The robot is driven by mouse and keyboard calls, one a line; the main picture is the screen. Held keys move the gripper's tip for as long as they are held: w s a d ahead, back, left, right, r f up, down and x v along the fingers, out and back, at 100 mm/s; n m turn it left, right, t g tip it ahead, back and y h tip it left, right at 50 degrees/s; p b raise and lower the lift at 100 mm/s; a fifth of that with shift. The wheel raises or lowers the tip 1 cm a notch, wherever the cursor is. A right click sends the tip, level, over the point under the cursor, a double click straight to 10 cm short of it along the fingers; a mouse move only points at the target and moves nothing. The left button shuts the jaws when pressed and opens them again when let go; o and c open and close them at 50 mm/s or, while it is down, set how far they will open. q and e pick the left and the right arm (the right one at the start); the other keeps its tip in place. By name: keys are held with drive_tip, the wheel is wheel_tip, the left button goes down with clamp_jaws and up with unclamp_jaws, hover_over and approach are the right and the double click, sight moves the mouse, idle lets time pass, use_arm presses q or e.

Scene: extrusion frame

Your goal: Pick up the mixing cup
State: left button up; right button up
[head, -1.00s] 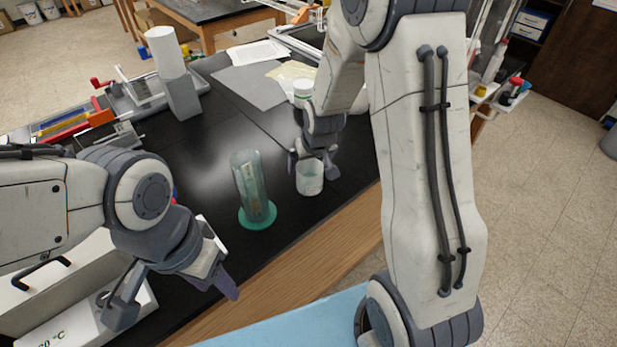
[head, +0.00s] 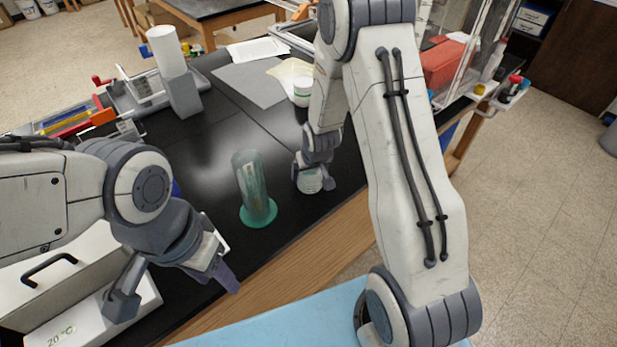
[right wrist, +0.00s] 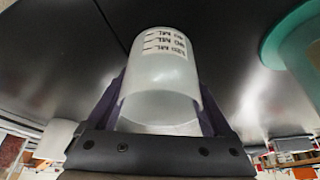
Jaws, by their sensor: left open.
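The mixing cup (head: 310,182) is a small whitish translucent cup standing upright on the black bench. In the right wrist view the cup (right wrist: 160,75) shows its open rim toward the camera and printed ML marks on its side. My right gripper (head: 312,181) is lowered over it, with one finger on each side. The fingers lie close along the cup's walls; whether they press on it is not clear. My left gripper (head: 178,291) is open and empty at the front left, away from the cup.
A clear cylinder on a green base (head: 254,190) stands just left of the cup. A white-lidded jar (head: 303,92) is behind it. A white box with a handle (head: 75,290) sits at front left. The bench's wooden edge (head: 290,258) is close in front.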

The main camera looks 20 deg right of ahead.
drive_tip(key=shift+c, duration=1.4)
drive_tip(key=shift+r, duration=0.2)
